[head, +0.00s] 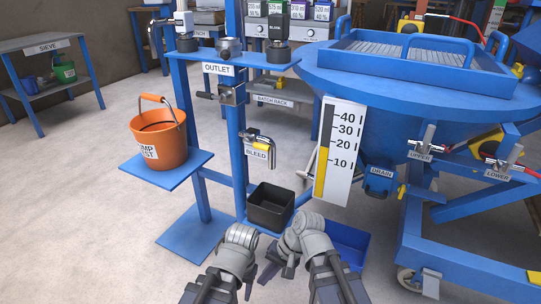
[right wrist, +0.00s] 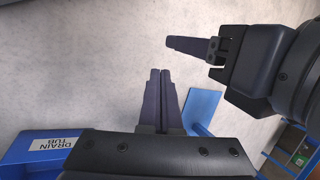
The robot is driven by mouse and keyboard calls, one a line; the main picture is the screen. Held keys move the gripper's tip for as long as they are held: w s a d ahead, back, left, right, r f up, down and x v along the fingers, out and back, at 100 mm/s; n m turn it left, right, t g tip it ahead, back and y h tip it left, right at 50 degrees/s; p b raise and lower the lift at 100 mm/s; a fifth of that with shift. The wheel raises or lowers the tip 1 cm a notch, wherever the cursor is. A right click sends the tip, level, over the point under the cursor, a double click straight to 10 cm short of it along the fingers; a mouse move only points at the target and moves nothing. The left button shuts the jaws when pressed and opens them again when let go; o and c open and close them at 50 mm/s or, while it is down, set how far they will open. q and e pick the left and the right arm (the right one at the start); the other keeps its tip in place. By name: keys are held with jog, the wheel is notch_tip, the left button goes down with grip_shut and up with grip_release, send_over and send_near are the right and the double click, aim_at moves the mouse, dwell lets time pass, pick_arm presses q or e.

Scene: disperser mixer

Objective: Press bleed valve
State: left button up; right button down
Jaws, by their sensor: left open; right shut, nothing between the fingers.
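The bleed valve (head: 262,142) is a small grey fitting with a yellow part, above a white BLEED label (head: 256,154). It sits on the right side of the blue outlet stand's post, in the head view, above a black bin. Both my grippers are low in front of the stand, below and apart from the valve. My right gripper (right wrist: 160,72) is shut and empty in the right wrist view. My left gripper (right wrist: 185,45) appears side-on there, so its finger gap is hard to see. Both grippers' fingertips are partly hidden in the head view. The valve is outside the right wrist view.
A black bin (head: 270,207) stands below the valve. A blue drain tub (head: 348,243) is at its right, also in the right wrist view (right wrist: 25,160). An orange bucket (head: 158,135) sits on the stand's shelf. The large blue vessel (head: 385,100) and frame fill the right.

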jog(key=w+d+r+m+t+y, duration=0.2)
jog(key=w+r+m+y, duration=0.15)
jog(key=r, duration=0.35)
jog(key=w+d+r+m+t+y+p, duration=0.1)
jog(key=w+d+r+m+t+y, duration=0.1)
jog(key=w+r+m+y, duration=0.25)
jog(key=w+d+r+m+t+y, duration=0.1)
jog(key=w+r+m+t+y, duration=0.15)
jog(key=r+m, duration=0.4)
jog(key=m+t+y, duration=0.3)
jog(key=t, duration=0.1)
send_near(272, 158)
notch_tip(272, 158, up, 2)
jog(key=s, duration=0.2)
jog(key=shift+s+r+g+h, duration=0.15)
jog(key=shift+g+h, duration=0.1)
jog(key=shift+p, duration=0.3)
jog(key=p+x, duration=0.2)
jog(key=x, duration=0.8)
